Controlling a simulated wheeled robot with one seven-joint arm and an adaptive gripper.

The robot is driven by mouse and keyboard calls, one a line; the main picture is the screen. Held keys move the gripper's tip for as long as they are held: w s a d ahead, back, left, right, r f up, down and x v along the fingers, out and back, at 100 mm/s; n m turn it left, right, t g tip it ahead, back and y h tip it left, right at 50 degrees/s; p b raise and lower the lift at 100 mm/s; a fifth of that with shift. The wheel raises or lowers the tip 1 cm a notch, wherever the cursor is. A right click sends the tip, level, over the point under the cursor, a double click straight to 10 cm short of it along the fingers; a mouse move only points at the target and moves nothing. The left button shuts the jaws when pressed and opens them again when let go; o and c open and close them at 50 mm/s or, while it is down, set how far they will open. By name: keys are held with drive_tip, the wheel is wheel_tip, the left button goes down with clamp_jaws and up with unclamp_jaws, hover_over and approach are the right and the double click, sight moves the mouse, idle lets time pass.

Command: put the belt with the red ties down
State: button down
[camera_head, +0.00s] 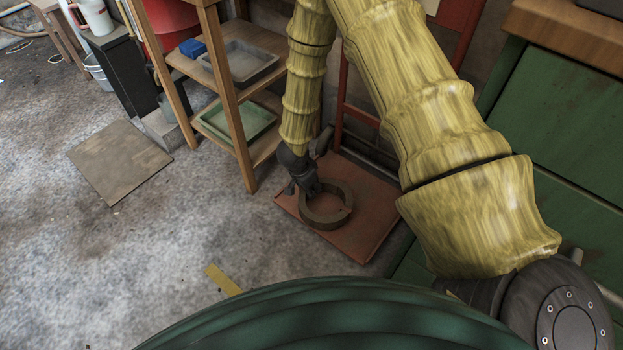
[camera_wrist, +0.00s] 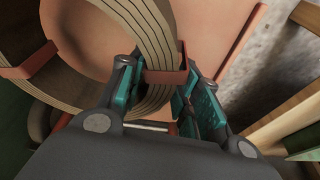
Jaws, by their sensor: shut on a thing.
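In the wrist view the belt (camera_wrist: 150,30) fills the upper left, with one red tie (camera_wrist: 168,77) between my fingers and another red tie (camera_wrist: 28,62) at the left. My gripper (camera_wrist: 160,85) is shut on the belt's near side, its teal pads on either side of the band. In the head view my gripper (camera_head: 312,188) reaches down at the ring's upper left edge.
A wooden shelf (camera_head: 232,100) with a grey tray (camera_head: 240,64) and a green tray (camera_head: 236,120) stands left of the mat. Green cabinets (camera_head: 566,110) stand at the right. A flat board (camera_head: 118,160) lies on the floor at left.

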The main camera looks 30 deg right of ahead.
drive_tip(key=w+d, duration=0.1)
drive_tip(key=w, duration=0.1)
drive_tip(key=w+d+b, duration=0.1)
drive_tip(key=w, duration=0.1)
drive_tip(key=w+d, duration=0.1)
drive_tip(key=shift+w+d+f+b, duration=0.15)
drive_tip(key=shift+w+f+b, duration=0.2)
drive_tip(key=shift+w+b, duration=0.05)
drive_tip(key=b+x, duration=0.3)
drive_tip(key=shift+a+f, duration=0.3)
drive_tip(key=shift+f, duration=0.05)
drive_tip(key=c, duration=1)
unclamp_jaws()
drive_tip(key=p+v, duration=0.6)
drive_tip(key=v, duration=0.6)
